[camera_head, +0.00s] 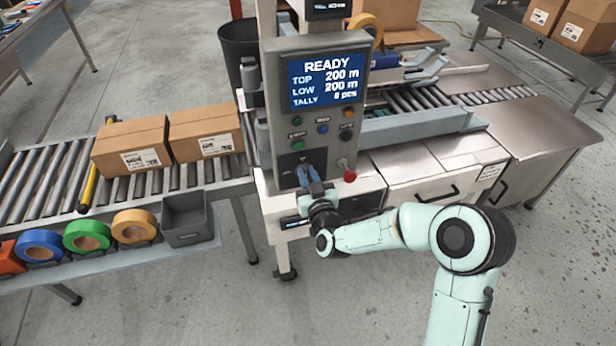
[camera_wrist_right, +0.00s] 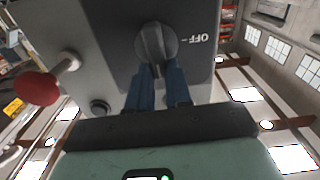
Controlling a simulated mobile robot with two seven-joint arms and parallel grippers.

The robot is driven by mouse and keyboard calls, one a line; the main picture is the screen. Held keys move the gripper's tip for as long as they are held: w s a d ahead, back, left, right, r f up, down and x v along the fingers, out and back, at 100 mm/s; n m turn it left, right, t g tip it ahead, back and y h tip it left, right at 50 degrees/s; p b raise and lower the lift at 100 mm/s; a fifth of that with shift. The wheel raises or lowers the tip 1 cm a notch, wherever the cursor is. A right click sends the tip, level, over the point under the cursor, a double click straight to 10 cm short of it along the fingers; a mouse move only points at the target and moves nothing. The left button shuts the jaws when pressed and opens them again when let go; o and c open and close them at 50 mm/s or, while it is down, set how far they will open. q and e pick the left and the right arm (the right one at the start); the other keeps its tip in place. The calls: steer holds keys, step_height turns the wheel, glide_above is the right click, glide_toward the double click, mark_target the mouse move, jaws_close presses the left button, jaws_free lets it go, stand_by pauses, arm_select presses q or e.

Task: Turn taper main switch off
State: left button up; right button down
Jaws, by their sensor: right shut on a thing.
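The taper's main switch is a dark grey rotary knob (camera_wrist_right: 156,42) on the control panel, seen in the right wrist view. An "OFF" mark is printed to the right of the knob there. My right gripper (camera_wrist_right: 157,75) has its blue fingers shut on the knob's lower part. In the head view the right gripper (camera_head: 307,176) reaches the lower part of the taper's control panel (camera_head: 275,130) and mostly hides the switch. The display (camera_head: 325,81) is lit and reads READY. My left gripper is not in view.
A red knob on a stalk (camera_head: 348,174) sticks out just right of my right gripper. Coloured buttons (camera_head: 322,129) sit above it. Two cartons (camera_head: 132,148) stand on the roller conveyor at left. Tape rolls (camera_head: 87,236) and a grey bin (camera_head: 188,238) are in front.

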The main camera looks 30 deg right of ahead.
mark_target(296, 174)
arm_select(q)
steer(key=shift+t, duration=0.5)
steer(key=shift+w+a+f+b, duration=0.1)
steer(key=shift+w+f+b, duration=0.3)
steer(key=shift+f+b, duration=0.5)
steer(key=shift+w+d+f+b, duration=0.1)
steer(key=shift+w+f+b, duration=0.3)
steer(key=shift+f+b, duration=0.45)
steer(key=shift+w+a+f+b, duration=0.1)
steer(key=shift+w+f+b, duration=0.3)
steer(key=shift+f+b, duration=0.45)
arm_select(e)
steer(key=shift+w+a+f+n, duration=0.1)
steer(key=shift+a+f+n, duration=0.25)
steer(key=shift+n, duration=2.6)
steer(key=shift+w+a+f+n, duration=0.1)
steer(key=shift+a+f+n, duration=0.3)
steer(key=shift+n, duration=2.5)
steer(key=shift+w+a+f+n, duration=0.1)
steer(key=shift+a+f+n, duration=0.25)
steer(key=shift+n, duration=2.6)
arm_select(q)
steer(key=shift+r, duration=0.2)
arm_select(e)
steer(key=c, duration=1)
jaws_free()
steer(key=shift+s, duration=0.1)
steer(key=shift+c, duration=0.2)
